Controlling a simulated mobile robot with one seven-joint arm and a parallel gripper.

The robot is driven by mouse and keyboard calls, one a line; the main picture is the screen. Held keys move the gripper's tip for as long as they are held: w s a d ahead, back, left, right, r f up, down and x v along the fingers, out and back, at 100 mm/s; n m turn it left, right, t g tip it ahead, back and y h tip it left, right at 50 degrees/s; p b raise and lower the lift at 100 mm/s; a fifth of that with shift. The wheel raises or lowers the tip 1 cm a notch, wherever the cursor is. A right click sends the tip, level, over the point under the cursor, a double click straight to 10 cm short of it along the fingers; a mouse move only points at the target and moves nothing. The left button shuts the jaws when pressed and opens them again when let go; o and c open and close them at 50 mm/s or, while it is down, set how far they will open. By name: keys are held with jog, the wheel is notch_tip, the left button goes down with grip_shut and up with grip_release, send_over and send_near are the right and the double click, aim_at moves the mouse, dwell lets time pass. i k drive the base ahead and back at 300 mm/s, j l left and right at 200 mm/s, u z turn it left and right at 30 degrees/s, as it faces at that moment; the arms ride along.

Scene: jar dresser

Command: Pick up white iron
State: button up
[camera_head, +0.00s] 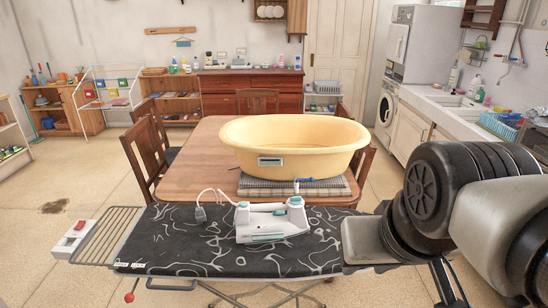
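The white iron (272,221) with teal trim lies on the black patterned ironing board (165,245), near its middle. Its white cord loops left to a grey plug on the board. My gripper (370,242) is at the right end of the board, right of the iron and apart from it. Its pale body shows, but its fingers cannot be made out clearly, so I cannot tell whether it is open. My dark arm hides the right end of the board.
Behind the board stands a wooden table (190,180) with a large yellow tub (295,145) on a striped mat (262,187). Wooden chairs (145,158) surround it. A wire rack (105,232) extends from the board's left end. Floor at left is mostly clear.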

aim_at(251, 228)
jog(key=i+j, duration=0.15)
jog(key=j, duration=0.2)
jog(key=i+j, duration=0.2)
jog(key=j, duration=0.15)
jog(key=i+j, duration=0.15)
jog(key=j, duration=0.2)
jog(key=i+j, duration=0.2)
jog(key=j, duration=0.15)
